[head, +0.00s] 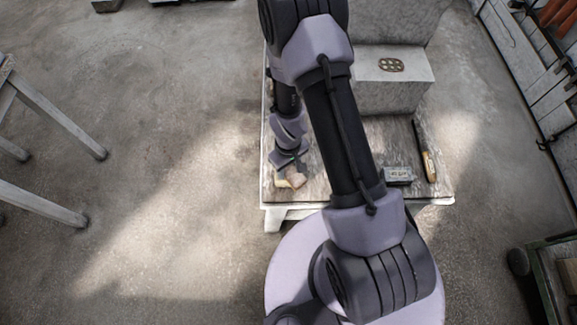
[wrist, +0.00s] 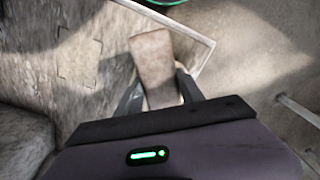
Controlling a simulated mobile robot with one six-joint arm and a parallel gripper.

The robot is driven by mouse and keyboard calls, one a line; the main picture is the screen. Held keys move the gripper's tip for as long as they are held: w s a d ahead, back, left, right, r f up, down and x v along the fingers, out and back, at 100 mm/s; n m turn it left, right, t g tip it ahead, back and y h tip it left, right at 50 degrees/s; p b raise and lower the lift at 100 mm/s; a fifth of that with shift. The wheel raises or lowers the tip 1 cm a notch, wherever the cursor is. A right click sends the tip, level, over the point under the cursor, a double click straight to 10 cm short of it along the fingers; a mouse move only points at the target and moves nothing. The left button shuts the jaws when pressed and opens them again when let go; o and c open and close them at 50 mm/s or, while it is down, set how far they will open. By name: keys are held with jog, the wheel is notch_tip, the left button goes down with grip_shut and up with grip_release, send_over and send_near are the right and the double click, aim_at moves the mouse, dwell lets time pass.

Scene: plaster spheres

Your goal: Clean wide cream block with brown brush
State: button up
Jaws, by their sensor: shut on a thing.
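My gripper (wrist: 160,90) is shut on a pale brown, block-shaped thing, which I take for the brown brush (wrist: 153,60). In the head view my gripper (head: 290,165) points down over the front left of the table. The held brush (head: 291,178) is at or just above the tabletop there; I cannot tell if it touches. Its bristles cannot be made out. A wide, pale grey-cream block (head: 392,92) stands at the back right of the table, well away from my gripper and partly hidden by my arm.
The worn table (head: 310,188) bears a small grey box (head: 398,175) and a long dark tool with a yellow end (head: 426,160) at the right. A brown pierced piece (head: 391,65) lies on the pale block. A bench (head: 50,120) stands left; open floor lies between.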

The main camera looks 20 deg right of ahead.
jog(key=shift+f, duration=0.15)
dwell(0.3)
jog(key=shift+w+a+b, duration=0.2)
jog(key=shift+w, duration=0.35)
jog(key=shift+w+a+b, duration=0.2)
jog(key=shift+w, duration=0.3)
jog(key=shift+s+d+b, duration=0.1)
jog(key=shift+s+d, duration=0.15)
jog(key=shift+s, duration=0.45)
jog(key=shift+s+d+b, duration=0.1)
jog(key=shift+s+d, duration=0.1)
jog(key=shift+s, duration=0.5)
jog(key=shift+s+d+b, duration=0.1)
jog(key=shift+s+d, duration=0.15)
jog(key=shift+s, duration=0.45)
jog(key=shift+w+a, duration=0.25)
jog(key=shift+w, duration=0.45)
jog(key=shift+w+a, duration=0.2)
jog(key=shift+w, duration=0.5)
jog(key=shift+w+a, duration=0.25)
jog(key=shift+w, duration=0.45)
jog(key=shift+s+d+b, duration=0.15)
jog(key=shift+s+d, duration=0.1)
jog(key=shift+s, duration=0.45)
jog(key=shift+s+d+b, duration=0.1)
jog(key=shift+s+d, duration=0.1)
jog(key=shift+s, duration=0.5)
jog(key=shift+s+d+b, duration=0.15)
jog(key=shift+s+d, duration=0.1)
jog(key=shift+s, duration=0.45)
